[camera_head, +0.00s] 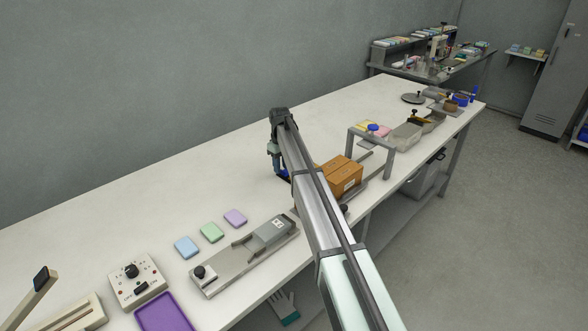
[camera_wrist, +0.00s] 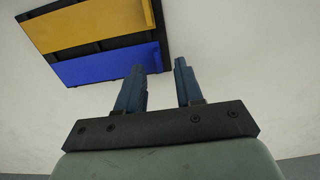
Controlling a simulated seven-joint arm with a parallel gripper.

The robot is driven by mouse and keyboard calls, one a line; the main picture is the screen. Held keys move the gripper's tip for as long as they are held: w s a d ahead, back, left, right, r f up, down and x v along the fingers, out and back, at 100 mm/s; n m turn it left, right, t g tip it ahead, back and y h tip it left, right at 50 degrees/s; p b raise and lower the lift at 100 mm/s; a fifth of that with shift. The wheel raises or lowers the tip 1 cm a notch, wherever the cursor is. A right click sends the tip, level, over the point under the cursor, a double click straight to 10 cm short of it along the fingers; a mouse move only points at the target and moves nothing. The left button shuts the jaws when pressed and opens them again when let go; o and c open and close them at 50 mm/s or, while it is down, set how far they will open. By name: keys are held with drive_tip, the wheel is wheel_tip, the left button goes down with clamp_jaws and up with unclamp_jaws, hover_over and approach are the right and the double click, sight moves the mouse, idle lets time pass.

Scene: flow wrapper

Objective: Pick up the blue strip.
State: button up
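The blue strip (camera_wrist: 100,64) lies beside a yellow strip (camera_wrist: 85,26) on a dark holder (camera_wrist: 77,46) in the upper left of the wrist view. In the head view only a small bit of blue shows beside my gripper, and I cannot tell which part it is. In the head view my gripper (camera_head: 276,168) hangs low over the table, left of the cardboard boxes.
Cardboard boxes (camera_head: 341,176) stand just right of my gripper, beside a grey frame (camera_head: 391,160). A metal fixture (camera_head: 243,257) and several coloured pads lie nearer the front. The white table (camera_head: 190,175) is clear to the left of my gripper.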

drive_tip(key=shift+f, duration=0.7)
clamp_jaws()
